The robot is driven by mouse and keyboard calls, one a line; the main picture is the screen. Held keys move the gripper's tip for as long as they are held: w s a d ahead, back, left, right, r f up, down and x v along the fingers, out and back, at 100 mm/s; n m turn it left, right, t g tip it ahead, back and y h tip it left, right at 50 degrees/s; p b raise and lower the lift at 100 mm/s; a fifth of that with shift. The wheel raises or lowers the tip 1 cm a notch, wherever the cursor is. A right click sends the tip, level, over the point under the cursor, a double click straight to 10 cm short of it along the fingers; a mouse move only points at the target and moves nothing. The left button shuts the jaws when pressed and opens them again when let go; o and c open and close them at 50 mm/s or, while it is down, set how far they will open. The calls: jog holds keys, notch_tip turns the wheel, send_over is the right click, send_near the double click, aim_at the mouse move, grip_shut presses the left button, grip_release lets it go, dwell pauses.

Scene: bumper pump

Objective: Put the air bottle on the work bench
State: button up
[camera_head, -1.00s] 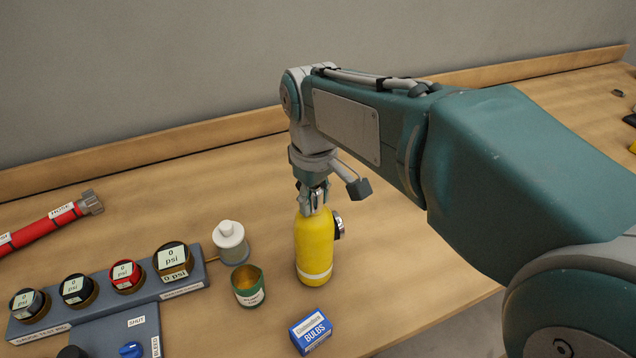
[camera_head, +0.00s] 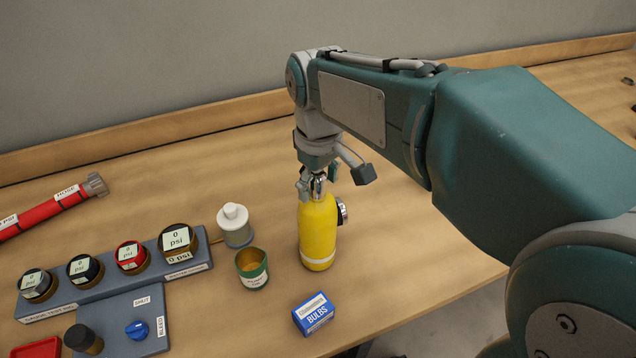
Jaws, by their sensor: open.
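The air bottle (camera_head: 318,235) is yellow with a white band near its base and a round gauge (camera_head: 341,211) on its right side. It stands upright on the wooden work bench (camera_head: 400,225). My gripper (camera_head: 318,184) is directly above the bottle, pointing down, with its fingers apart around the metal neck. I cannot tell whether the fingers touch the neck. The bottle's base appears to rest on the bench top.
A green can (camera_head: 252,270) and a white-capped container (camera_head: 236,226) stand left of the bottle. A blue bulbs box (camera_head: 313,314) lies in front. The gauge panel (camera_head: 110,277) and red hose (camera_head: 45,210) are at left. Bench behind the bottle is clear.

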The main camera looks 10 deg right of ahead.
notch_tip(320, 180, up, 12)
jog(key=shift+f, duration=0.1)
jog(key=s+d+f+m+t, duration=0.5)
jog(key=s+d+f+m, duration=0.2)
jog(key=s+d+f, duration=0.4)
jog(key=shift+s+f+m+t, duration=0.3)
jog(key=shift+s+f+m, duration=0.1)
jog(key=shift+s, duration=0.45)
jog(key=shift+s+r, duration=0.1)
